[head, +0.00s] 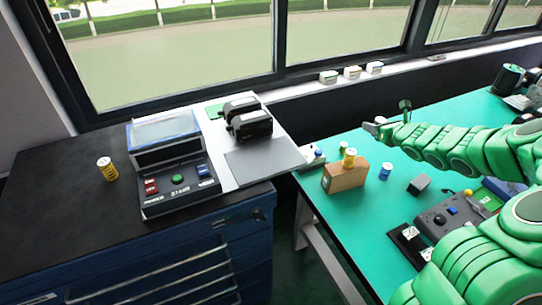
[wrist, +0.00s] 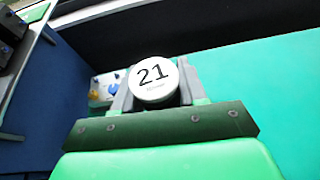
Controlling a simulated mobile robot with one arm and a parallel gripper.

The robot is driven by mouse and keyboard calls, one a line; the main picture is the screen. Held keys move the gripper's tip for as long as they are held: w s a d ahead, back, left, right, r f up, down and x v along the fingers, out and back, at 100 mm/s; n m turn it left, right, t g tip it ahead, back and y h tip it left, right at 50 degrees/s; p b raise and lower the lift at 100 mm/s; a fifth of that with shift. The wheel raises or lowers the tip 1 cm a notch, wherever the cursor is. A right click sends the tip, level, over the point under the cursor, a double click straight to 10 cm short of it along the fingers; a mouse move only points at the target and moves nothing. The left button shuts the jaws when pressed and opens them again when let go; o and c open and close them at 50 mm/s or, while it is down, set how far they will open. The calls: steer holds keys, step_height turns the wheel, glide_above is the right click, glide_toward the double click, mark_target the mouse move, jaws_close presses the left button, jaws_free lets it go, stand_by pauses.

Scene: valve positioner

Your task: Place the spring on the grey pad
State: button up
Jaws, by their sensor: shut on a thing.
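My gripper (head: 377,124) is at the end of the green arm, raised above the back of the green table. In the wrist view it is shut on a round piece (wrist: 153,80) with a white top face marked 21. The piece's sides are mostly hidden, so I cannot tell from its shape whether it is the spring. The grey pad (head: 265,161) is a flat, bare square on the white board at the front right of the dark cabinet top. It lies well to the left of my gripper, apart from it.
A black device (head: 248,121) stands behind the pad, and a button console (head: 176,165) stands left of it. A cardboard box (head: 344,178) bearing a yellow can (head: 349,157) is between pad and arm. A gap separates cabinet and green table (head: 345,235).

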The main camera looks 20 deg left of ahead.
steer(key=s+a+r+n+g+y, duration=0.1)
steer(key=s+a+r+n+g, duration=0.15)
steer(key=s+a, duration=0.45)
steer(key=s+a+r+n+g+y, duration=0.1)
steer(key=s+a+r+y, duration=0.2)
steer(key=a, duration=0.8)
step_height(320, 180, up, 3)
steer(key=n+g, duration=0.4)
glide_above(263, 160)
step_height(263, 160, down, 3)
steer(key=shift+s+r, duration=0.1)
steer(key=shift+r, duration=0.05)
steer(key=shift+f, duration=2.6)
steer(key=o, duration=1.1)
steer(key=shift+f, duration=0.1)
